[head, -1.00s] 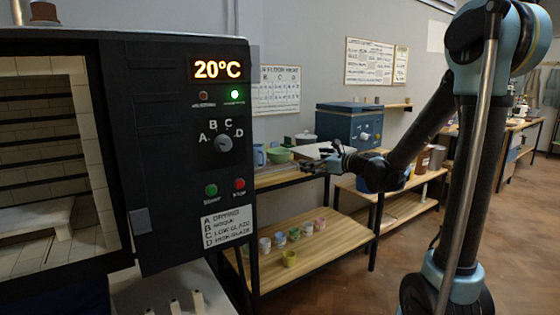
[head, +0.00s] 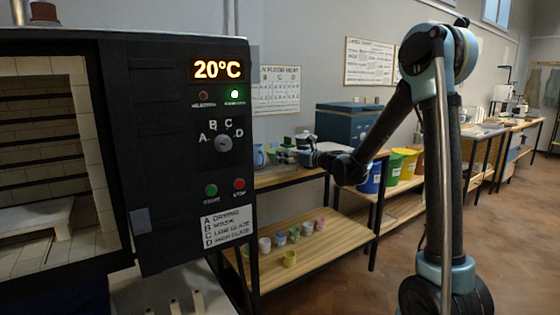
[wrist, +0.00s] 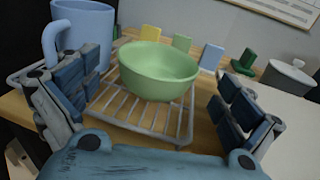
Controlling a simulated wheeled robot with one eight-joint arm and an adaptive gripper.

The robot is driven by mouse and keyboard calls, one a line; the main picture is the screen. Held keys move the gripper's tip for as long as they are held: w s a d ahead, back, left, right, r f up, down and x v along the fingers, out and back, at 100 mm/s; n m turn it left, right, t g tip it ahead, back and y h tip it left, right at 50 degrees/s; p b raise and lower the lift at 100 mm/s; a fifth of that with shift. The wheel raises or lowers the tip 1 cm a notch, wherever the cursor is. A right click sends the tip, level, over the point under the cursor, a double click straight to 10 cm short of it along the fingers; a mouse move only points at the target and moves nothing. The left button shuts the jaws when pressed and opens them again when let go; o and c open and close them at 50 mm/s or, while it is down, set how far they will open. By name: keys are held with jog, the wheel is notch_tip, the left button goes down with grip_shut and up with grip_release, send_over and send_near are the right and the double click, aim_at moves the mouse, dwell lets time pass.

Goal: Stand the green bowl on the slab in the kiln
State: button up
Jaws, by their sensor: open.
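The green bowl (wrist: 158,72) stands upright on a wire rack (wrist: 150,118) on the wooden shelf top, seen in the wrist view. My gripper (wrist: 165,100) is open, its two fingers spread to the left and right of the bowl, which is not gripped. In the head view my gripper (head: 295,155) is over the shelf and hides most of the bowl. The kiln (head: 125,150) is at the left with its chamber visible. The pale slab (head: 38,218) lies inside it, and its visible top is bare.
A blue jug (wrist: 85,35) stands close to the left finger. Yellow, green and blue tiles (wrist: 181,43) stand behind the bowl, and a lidded pot (wrist: 288,75) is at the right. Several small cups (head: 290,240) stand on the lower shelf. The kiln display reads 20°C.

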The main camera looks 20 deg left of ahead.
aim_at(271, 150)
jog(key=shift+x, duration=3.2)
jog(key=shift+c, duration=0.6)
jog(key=c, duration=1.1)
jog(key=shift+r, duration=0.15)
